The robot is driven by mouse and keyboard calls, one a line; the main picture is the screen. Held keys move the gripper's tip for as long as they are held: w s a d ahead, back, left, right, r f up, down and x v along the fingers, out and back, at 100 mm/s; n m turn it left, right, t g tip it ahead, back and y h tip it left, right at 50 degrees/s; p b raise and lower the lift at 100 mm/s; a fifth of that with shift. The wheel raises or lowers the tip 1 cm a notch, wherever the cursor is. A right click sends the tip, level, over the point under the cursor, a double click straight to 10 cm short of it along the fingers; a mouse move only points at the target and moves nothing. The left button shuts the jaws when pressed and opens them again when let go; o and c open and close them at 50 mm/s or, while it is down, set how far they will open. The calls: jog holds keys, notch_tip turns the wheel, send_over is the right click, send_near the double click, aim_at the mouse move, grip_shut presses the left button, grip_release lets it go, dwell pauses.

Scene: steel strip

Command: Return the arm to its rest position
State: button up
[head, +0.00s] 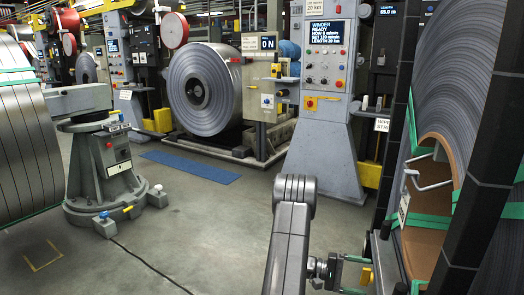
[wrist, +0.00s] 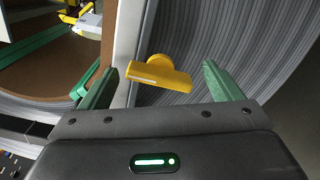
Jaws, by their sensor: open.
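My gripper (wrist: 158,72) shows in the wrist view with its two green fingers spread wide apart. A yellow T-shaped handle (wrist: 160,76) lies between and beyond the fingers, with clear gaps on both sides. In the head view my arm (head: 290,225) reaches up from the bottom edge, bent, and my gripper (head: 350,274) points right at the lower right. A small yellow part (head: 366,276) is just beyond the fingers there. Whether the gripper touches anything is not clear.
A large strip coil with a brown core (head: 430,245) and green straps stands close at the right, behind a dark post (head: 482,190). The grey winder console (head: 325,130) stands ahead. A swivel stand (head: 108,180) is at the left. The middle floor (head: 215,225) is open.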

jog(key=shift+w+r+n+p, duration=0.1)
jog(key=shift+r+n+p, duration=0.05)
jog(key=shift+n+p, duration=6.35)
jog(key=shift+n+b, duration=0.3)
jog(key=shift+b, duration=0.05)
